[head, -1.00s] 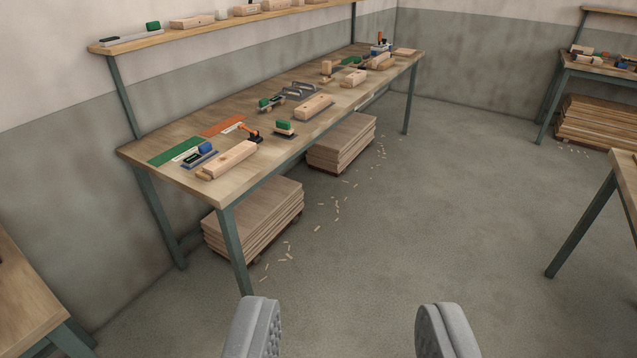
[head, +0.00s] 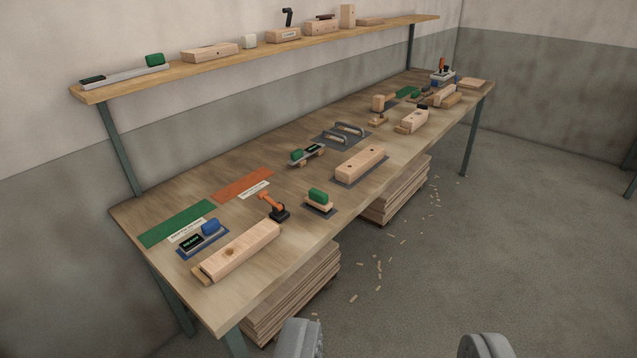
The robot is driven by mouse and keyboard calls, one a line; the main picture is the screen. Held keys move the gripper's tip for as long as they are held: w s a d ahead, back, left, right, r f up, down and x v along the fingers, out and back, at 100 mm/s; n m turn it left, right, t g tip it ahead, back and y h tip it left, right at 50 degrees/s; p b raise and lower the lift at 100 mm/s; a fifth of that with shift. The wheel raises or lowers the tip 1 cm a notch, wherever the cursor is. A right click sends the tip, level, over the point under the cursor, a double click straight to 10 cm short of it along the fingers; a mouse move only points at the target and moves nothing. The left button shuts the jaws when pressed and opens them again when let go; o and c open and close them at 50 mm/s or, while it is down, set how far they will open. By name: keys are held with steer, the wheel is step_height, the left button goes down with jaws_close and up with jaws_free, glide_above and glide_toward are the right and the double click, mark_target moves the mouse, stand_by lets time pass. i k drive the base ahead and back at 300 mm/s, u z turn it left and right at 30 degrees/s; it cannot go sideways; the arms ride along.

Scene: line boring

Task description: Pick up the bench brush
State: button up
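A small wooden block with a green top (head: 319,198) rests on a grey mat near the front edge of the long workbench (head: 225,295). It looks most like the bench brush, but bristles are too small to make out. My gripper (head: 392,343) shows at the bottom of the view, its two grey fingers wide apart with only floor between them. It is open and empty, in front of the bench and apart from everything on it.
Around the block are an orange and black tool (head: 273,205), a long wooden beam (head: 238,250), a blue-topped device (head: 203,238) and another wooden block (head: 360,164). A shelf (head: 230,57) runs above the back. Stacked boards (head: 290,295) lie underneath.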

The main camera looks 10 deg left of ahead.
mark_target(317, 200)
steer(key=z, duration=0.15)
steer(key=i, duration=2.5)
steer(key=z, duration=0.2)
